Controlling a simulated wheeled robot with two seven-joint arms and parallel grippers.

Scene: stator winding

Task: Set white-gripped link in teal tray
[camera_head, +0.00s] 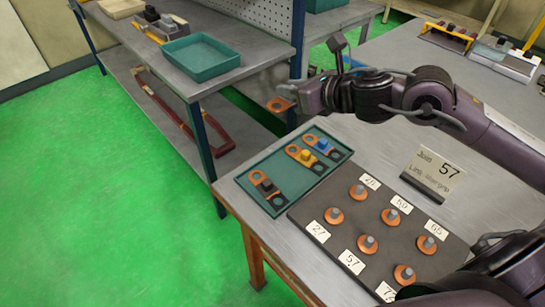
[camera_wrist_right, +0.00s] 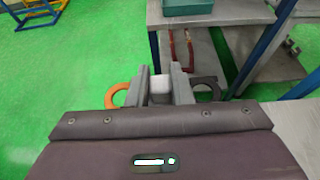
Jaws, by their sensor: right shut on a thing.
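My right gripper (camera_head: 297,95) is shut on a link, held in the air above the gap between the near table and the bench. In the right wrist view the white grip (camera_wrist_right: 160,86) sits between the fingers, with the link's orange ring (camera_wrist_right: 117,97) on the left and dark ring (camera_wrist_right: 207,88) on the right. The orange end (camera_head: 281,104) shows in the head view. A teal tray (camera_head: 240,179) on the near table holds links with black, yellow and blue grips. Another teal tray (camera_head: 204,73), on the bench, looks empty. My left gripper is not in view.
A dark board (camera_head: 337,245) with several orange-based pegs and number cards lies beside the near tray. The bench (camera_head: 262,52) also carries a dark-topped object (camera_head: 160,25). Green floor lies left of the near table.

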